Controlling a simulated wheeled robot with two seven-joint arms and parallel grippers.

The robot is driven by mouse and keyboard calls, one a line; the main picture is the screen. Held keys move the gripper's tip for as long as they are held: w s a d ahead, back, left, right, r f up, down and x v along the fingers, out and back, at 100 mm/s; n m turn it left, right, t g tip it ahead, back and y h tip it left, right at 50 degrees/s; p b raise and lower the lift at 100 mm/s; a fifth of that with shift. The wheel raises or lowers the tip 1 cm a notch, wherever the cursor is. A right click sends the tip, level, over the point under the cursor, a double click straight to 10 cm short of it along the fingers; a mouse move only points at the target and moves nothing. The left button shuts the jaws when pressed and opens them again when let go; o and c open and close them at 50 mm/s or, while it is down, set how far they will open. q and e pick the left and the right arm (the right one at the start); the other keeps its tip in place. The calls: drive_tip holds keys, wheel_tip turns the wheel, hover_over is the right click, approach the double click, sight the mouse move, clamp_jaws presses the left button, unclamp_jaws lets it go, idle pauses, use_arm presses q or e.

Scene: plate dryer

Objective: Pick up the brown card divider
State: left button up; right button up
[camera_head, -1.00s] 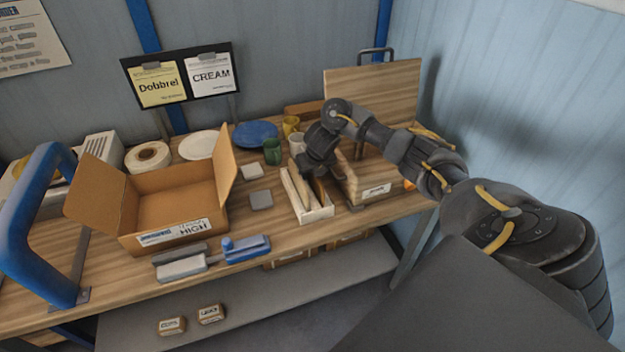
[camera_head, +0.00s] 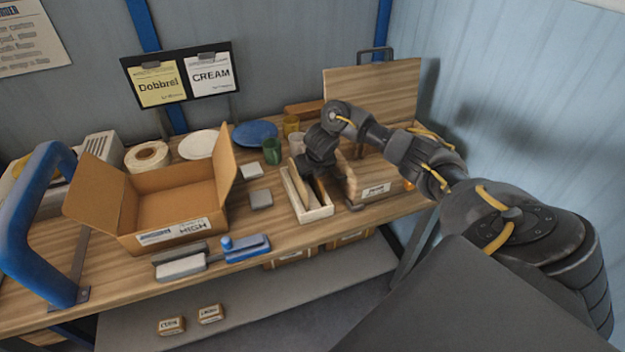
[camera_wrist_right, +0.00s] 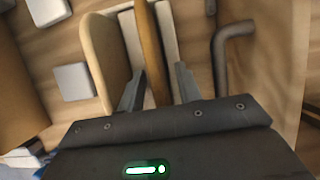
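A pale narrow tray (camera_head: 318,214) stands on the workbench and holds upright cards. In the right wrist view, the brown card divider (camera_wrist_right: 150,48) is a thin orange-brown strip standing in the tray (camera_wrist_right: 166,35). A wider tan card with a rounded corner (camera_wrist_right: 98,60) stands to its left. My right gripper (camera_wrist_right: 158,72) is over the tray with its fingers apart, one on each side of the brown divider. Gaps show beside the divider. In the head view, my right gripper (camera_head: 312,182) hides much of the tray's contents. My left gripper is out of view.
Green and white cups (camera_head: 271,151) stand behind. A wooden box with a raised lid (camera_head: 385,95) is close on the right.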

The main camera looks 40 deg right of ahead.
clamp_jaws()
drive_tip(key=shift+r, duration=0.1)
